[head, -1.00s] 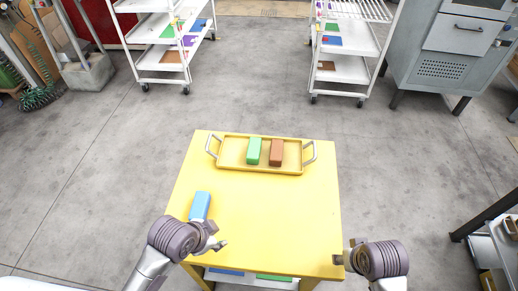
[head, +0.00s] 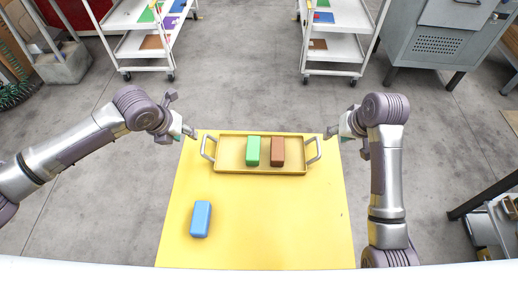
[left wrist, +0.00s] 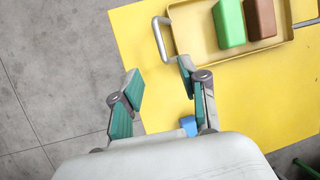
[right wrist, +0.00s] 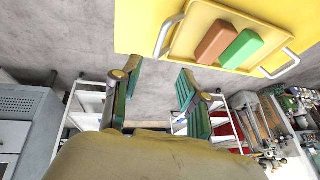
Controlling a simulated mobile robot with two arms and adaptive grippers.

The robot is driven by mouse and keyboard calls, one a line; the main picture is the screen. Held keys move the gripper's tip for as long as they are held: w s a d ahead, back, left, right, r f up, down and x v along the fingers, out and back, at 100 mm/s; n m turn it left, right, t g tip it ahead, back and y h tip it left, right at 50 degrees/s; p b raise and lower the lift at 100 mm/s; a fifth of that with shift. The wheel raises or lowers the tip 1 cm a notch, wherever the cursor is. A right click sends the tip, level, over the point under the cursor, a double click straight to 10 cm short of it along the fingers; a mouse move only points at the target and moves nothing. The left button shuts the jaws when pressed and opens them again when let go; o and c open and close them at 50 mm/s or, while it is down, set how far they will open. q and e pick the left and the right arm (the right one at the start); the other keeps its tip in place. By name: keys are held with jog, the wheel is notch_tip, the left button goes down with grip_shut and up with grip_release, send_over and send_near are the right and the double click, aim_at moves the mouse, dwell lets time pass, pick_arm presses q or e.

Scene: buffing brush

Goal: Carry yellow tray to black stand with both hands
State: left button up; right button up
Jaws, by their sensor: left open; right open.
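The yellow tray (head: 232,170) sits at the far side of the yellow table, with a grey handle at each end. It carries a green block (head: 252,151) and a brown block (head: 278,152). My left gripper (head: 190,133) is open and empty, just off the tray's left handle (head: 207,147). In the left wrist view the open left fingers (left wrist: 160,82) are beside that handle (left wrist: 160,38), apart from it. My right gripper (head: 332,133) is open and empty near the right handle (head: 315,150); the right wrist view shows its fingers (right wrist: 158,78) apart from the handle (right wrist: 167,36). No black stand is clearly identifiable.
A blue block (head: 200,219) lies on the near left of the yellow table (head: 270,225). White shelf carts (head: 335,53) stand beyond the table, with a grey cabinet (head: 436,45) at the back right. Grey floor lies between them. A dark-framed rack (head: 482,195) is at right.

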aim_at(203, 145)
pick_arm(q)
jog(key=shift+d+f, duration=0.1)
pick_arm(e)
jog(key=shift+f, duration=0.15)
pick_arm(q)
jog(key=x, duration=1.3)
jog(key=shift+w+f, duration=0.25)
jog(key=shift+f, duration=0.05)
pick_arm(e)
jog(key=x, duration=1.3)
jog(key=shift+w+f, duration=0.1)
jog(key=shift+f, duration=0.15)
pick_arm(q)
grip_shut()
pick_arm(e)
grip_shut()
pick_arm(q)
jog(key=shift+r, duration=0.1)
